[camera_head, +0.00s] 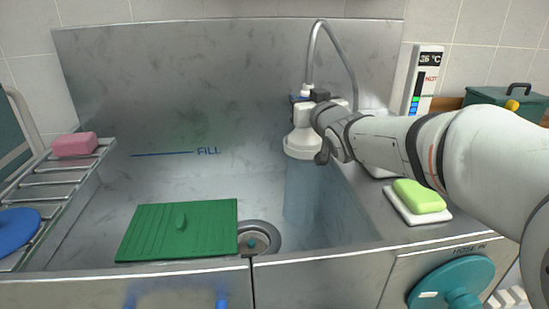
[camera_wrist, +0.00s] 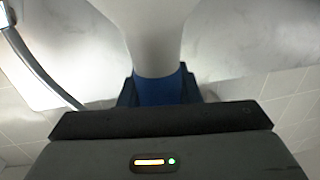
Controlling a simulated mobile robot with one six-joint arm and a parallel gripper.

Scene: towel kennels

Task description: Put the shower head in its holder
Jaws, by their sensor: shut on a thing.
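The white shower head (camera_head: 302,142) hangs face-down over the right part of the steel tub. My gripper (camera_head: 304,97) is shut on its neck. In the wrist view the shower head (camera_wrist: 155,30) has a blue collar, and the dark fingers of my gripper (camera_wrist: 158,92) sit on both sides of it. A grey hose (camera_head: 322,28) rises from the shower head, loops over and drops behind my arm. A pale bluish column, perhaps water, shows below the shower head. I cannot pick out the holder; my arm hides part of the tub's right side.
A green ribbed mat (camera_head: 160,232) lies beside the drain (camera_head: 258,238). A rack (camera_head: 60,190) with pink soap (camera_head: 75,144) stands left. Green soap (camera_head: 418,196) on a white dish, a temperature panel (camera_head: 424,80) and a teal knob (camera_head: 452,285) are right.

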